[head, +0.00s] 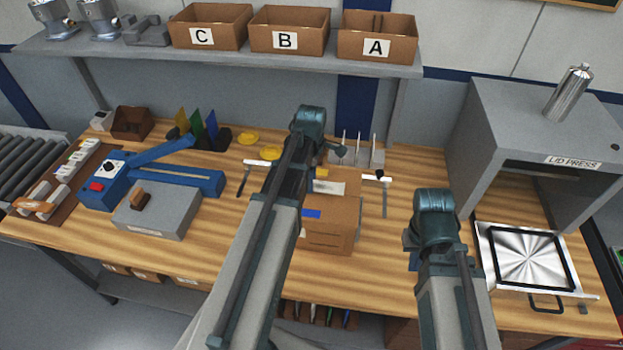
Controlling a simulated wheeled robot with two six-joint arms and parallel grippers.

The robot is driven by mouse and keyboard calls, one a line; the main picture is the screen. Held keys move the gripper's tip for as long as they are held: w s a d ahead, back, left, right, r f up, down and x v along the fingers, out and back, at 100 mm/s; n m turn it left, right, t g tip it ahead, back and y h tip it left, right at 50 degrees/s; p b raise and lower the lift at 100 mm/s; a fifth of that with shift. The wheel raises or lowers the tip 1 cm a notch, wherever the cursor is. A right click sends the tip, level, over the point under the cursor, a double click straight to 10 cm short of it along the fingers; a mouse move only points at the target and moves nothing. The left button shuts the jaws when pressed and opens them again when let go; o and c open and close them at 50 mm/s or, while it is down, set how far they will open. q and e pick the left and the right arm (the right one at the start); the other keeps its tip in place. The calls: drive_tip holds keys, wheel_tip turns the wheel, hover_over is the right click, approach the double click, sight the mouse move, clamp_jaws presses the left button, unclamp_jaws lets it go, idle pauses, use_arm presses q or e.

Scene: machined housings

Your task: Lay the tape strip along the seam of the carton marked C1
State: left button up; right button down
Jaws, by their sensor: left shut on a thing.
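A brown carton (328,238) lies on the workbench in the middle, partly behind my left arm. It has a pale label on top and a blue patch at its left; I cannot read a C1 mark. A thin white strip, seemingly the tape strip (373,178), shows on both sides of my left arm, crossing near the carton's far end. My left gripper (318,173) is mostly hidden by its own arm and is shut on this strip. I cannot tell whether the strip touches the carton. My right gripper (412,241) is right of the carton; its fingers are hidden.
A lid press (545,150) with a shiny plate (527,257) stands at the right. A blue device (103,190) and a grey block (155,215) are at the left. A rack with upright pins (358,152) stands behind the carton. Bins A, B and C sit on the shelf (230,52).

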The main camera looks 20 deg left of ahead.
use_arm(q)
drive_tip(key=o, duration=1.4)
drive_tip(key=shift+r, duration=0.1)
wheel_tip(320, 180, up, 14)
drive_tip(key=p, duration=1.4)
drive_tip(key=shift+f, duration=0.2)
